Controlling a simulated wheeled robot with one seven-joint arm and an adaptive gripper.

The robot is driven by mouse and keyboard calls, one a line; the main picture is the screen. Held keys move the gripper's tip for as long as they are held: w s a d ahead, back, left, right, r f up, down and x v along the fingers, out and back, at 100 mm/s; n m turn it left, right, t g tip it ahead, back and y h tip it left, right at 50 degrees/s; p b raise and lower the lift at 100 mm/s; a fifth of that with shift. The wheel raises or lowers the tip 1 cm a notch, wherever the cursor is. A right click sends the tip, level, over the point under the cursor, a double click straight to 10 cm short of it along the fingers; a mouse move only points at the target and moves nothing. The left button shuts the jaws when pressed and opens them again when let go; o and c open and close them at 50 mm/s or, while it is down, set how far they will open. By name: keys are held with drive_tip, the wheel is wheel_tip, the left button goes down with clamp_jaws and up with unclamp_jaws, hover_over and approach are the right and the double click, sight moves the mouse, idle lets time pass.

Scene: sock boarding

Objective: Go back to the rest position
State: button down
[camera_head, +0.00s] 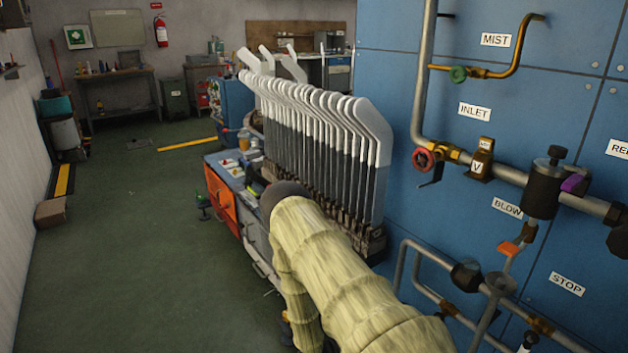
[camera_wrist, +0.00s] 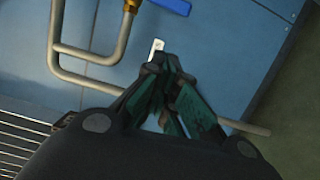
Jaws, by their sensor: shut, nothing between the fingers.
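My gripper (camera_wrist: 168,62) is in the wrist view, with its dark green fingers closed together at the tips and nothing held between them. It points toward the blue panel (camera_wrist: 225,50), beside a bent grey pipe (camera_wrist: 58,40). In the head view my arm in its pale yellow sleeve crosses the lower middle, and the gripper itself is hidden there. The row of white and dark sock boards (camera_head: 320,130) stands upright just beyond my arm. No sock is in my gripper.
A cart with an orange drawer (camera_head: 221,203) stands left of the boards. The green floor (camera_head: 120,250) at left is largely clear.

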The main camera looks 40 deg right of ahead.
drive_tip(key=w+a+f+n+t+y, duration=0.2)
drive_tip(key=a+f+t+y, duration=0.25)
drive_tip(key=a, duration=0.45)
drive_tip(key=w+a+f+n+t+y, duration=0.15)
drive_tip(key=a+f+t+y, duration=0.35)
drive_tip(key=a, duration=0.5)
drive_tip(key=s+a+r+g+y, duration=0.1)
drive_tip(key=s+a+y, duration=0.2)
drive_tip(key=s+a, duration=0.55)
drive_tip(key=s+a+r+g+y, duration=0.1)
drive_tip(key=s+a+y, duration=0.35)
drive_tip(key=a, duration=0.65)
wheel_tip(320, 180, up, 20)
drive_tip(key=s+a+p, duration=0.1)
drive_tip(key=p, duration=1.8)
drive_tip(key=shift+s+a+g, duration=0.25)
drive_tip(key=shift+s+g, duration=0.1)
